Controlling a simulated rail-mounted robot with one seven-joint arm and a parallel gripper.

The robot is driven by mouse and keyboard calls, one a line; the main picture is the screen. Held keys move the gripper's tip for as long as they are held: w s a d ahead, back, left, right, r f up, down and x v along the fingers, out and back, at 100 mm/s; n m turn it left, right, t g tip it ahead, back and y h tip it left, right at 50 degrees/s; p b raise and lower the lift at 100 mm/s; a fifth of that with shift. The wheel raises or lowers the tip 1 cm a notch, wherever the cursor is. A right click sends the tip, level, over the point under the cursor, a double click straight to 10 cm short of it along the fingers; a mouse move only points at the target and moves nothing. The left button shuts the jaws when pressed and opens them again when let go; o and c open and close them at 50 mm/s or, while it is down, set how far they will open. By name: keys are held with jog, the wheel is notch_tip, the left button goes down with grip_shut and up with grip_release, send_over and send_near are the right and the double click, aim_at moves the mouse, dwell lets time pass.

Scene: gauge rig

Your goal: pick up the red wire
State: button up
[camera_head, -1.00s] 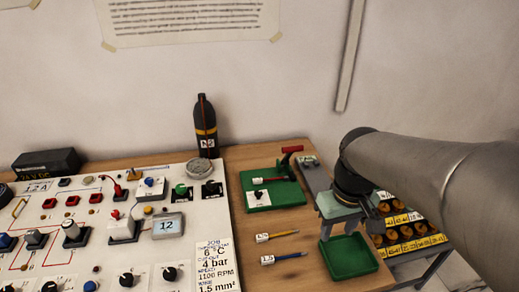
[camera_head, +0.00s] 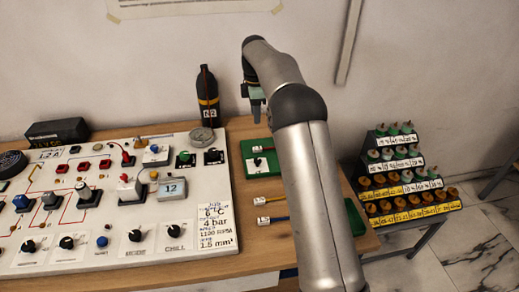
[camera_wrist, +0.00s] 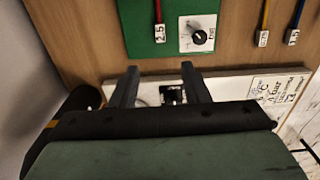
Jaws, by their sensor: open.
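The red wire (camera_wrist: 158,10) shows at the top of the wrist view, with a white tag marked 2.5 at its end. It lies over the green board (camera_wrist: 135,30), left of a black knob (camera_wrist: 200,37) on a white plate. In the head view my gripper (camera_head: 256,116) hangs over the back of the board.
A yellow wire (camera_wrist: 265,14) and a blue wire (camera_wrist: 298,14) lie on the bare wood. The control panel (camera_head: 215,170) is on the left, with a dark bottle (camera_head: 207,95) behind it. A stepped rack (camera_head: 405,185) stands right. A green tray (camera_head: 354,215) is partly hidden by my arm.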

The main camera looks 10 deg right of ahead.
jog(key=p, duration=0.1)
send_over(256, 148)
notch_tip(256, 148, down, 9)
jog(key=shift+w, duration=0.15)
jog(key=shift+f+p, duration=1.25)
jog(key=shift+f, duration=1.5)
grip_shut()
